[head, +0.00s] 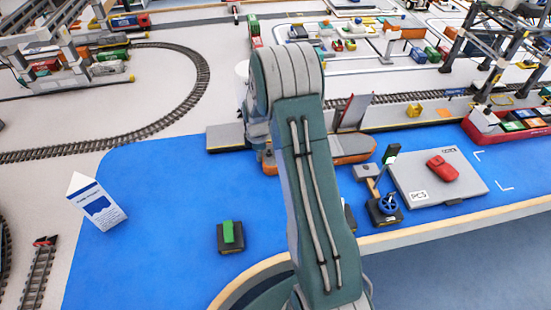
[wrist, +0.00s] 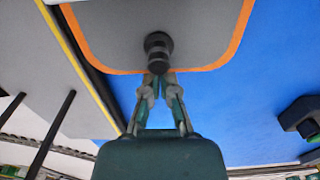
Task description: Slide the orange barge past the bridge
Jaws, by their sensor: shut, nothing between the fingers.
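The orange barge (head: 347,156) lies on the blue water beside the quay, with its middle hidden behind my arm in the head view. In the wrist view its grey deck (wrist: 110,35) has an orange rim and a black round post (wrist: 158,50) near one end. My gripper (wrist: 158,82) is shut and empty, with its fingertips close to the post; I cannot tell whether they touch it. In the head view my arm hides the fingers. A grey slab (head: 226,137) left of the barge and a tilted grey leaf (head: 353,112) behind it look like bridge parts.
A dark block with a green top (head: 231,236) and a white sign (head: 96,202) stand on the blue water. A stand with a blue wheel (head: 387,207) and a grey case (head: 438,176) are at right. Open blue surface lies left of the barge.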

